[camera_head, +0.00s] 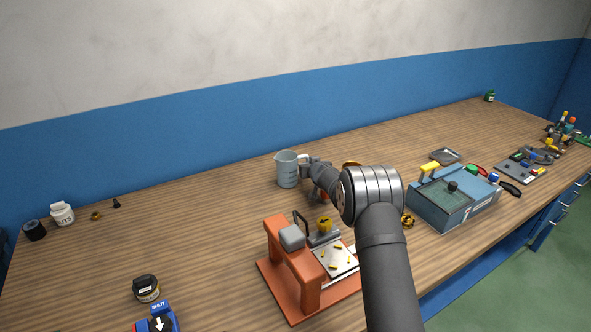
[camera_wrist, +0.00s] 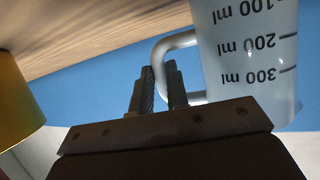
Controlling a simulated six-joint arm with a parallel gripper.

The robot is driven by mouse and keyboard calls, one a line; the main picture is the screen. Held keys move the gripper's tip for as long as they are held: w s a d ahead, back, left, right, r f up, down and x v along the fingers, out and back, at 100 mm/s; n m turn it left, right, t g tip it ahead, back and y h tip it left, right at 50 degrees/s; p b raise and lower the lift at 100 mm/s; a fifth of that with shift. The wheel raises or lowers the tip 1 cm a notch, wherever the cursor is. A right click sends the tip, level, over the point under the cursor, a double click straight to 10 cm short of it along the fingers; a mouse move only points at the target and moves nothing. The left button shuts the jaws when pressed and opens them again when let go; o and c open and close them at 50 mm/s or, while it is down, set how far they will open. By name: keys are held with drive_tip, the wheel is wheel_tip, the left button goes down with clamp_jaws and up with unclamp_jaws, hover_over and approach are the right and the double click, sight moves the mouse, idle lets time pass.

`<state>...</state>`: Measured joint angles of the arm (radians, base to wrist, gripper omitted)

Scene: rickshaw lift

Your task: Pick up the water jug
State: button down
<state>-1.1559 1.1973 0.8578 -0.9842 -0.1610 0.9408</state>
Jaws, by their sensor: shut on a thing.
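The water jug (camera_head: 287,170) is a translucent grey-blue measuring jug standing near the back of the wooden workbench, close to the blue wall band. In the wrist view its side (camera_wrist: 245,50) shows millilitre marks that appear upside down, with its pale handle (camera_wrist: 178,40) on the left. My gripper (camera_wrist: 160,85) is shut on the jug's handle, with one finger on each side of the handle bar. In the head view my gripper (camera_head: 312,165) reaches the jug from its right. From these frames I cannot tell clearly whether the jug's base touches the bench.
An orange press-like fixture (camera_head: 290,265) stands in front of the jug. A blue box-like device (camera_head: 455,200) is to the right, with a grey tray (camera_head: 445,156) behind it. A white jar (camera_head: 62,214) is far left. The bench left of the jug is mostly clear.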

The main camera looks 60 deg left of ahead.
drive_tip(key=shift+r, duration=0.15)
drive_tip(key=w+d+r, duration=0.6)
drive_tip(key=d+r, duration=0.3)
drive_tip(key=r, duration=0.1)
drive_tip(key=shift+w+d+r, duration=0.25)
drive_tip(key=shift+w+r, duration=0.1)
drive_tip(key=shift+w, duration=0.05)
idle(0.9)
drive_tip(key=shift+r, duration=0.1)
idle(1.9)
